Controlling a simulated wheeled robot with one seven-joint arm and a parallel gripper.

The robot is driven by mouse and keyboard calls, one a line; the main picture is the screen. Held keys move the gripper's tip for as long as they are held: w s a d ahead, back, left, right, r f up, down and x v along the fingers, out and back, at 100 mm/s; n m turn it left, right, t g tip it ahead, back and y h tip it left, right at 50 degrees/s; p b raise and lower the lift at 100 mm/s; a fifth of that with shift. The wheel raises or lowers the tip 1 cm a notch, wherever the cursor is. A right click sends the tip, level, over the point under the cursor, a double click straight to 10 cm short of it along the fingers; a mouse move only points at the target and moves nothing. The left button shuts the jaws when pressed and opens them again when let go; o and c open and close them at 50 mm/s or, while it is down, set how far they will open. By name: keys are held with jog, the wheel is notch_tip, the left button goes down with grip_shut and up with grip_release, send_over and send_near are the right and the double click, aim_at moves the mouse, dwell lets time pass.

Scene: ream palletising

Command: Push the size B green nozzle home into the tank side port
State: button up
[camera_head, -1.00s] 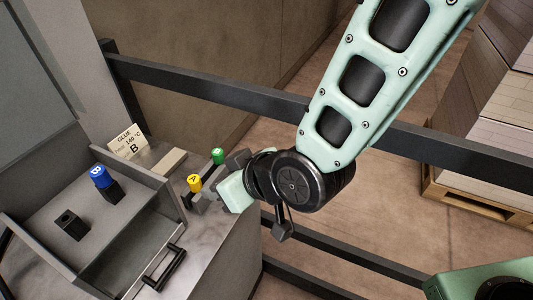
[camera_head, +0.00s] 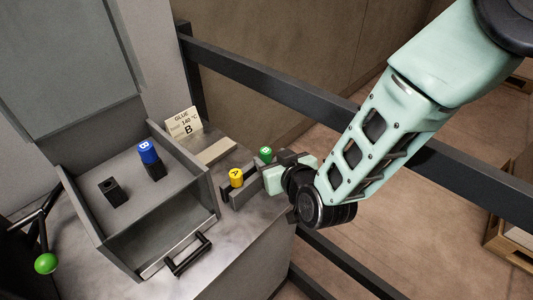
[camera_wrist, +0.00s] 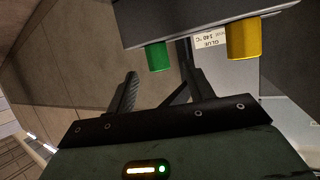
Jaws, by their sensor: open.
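The green nozzle (camera_head: 265,153) stands beside a yellow nozzle (camera_head: 236,177) marked A in a grey rack on the bench. The letter on the green nozzle is too small to read surely. My gripper (camera_head: 272,168) is at the right end of the rack, close to the green nozzle. In the wrist view, my open gripper (camera_wrist: 159,82) has its fingers apart, with the green nozzle (camera_wrist: 157,57) in line with the gap, just beyond the tips. The yellow nozzle (camera_wrist: 243,38) is right of the fingers. I cannot make out the tank side port.
An open drawer (camera_head: 206,190) holds a blue nozzle (camera_head: 149,152) marked B on a black block, and an empty black block (camera_head: 113,192). A card (camera_head: 184,122) reads glue, 140 °C, B. A dark rail (camera_head: 270,75) runs behind the arm. A green-knobbed lever (camera_head: 45,263) is at left.

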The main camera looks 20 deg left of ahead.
aim_at(263, 151)
jog(key=shift+p+x, duration=0.85)
jog(key=shift+x, duration=2.55)
jog(key=shift+d, duration=0.1)
jog(key=c, duration=1.1)
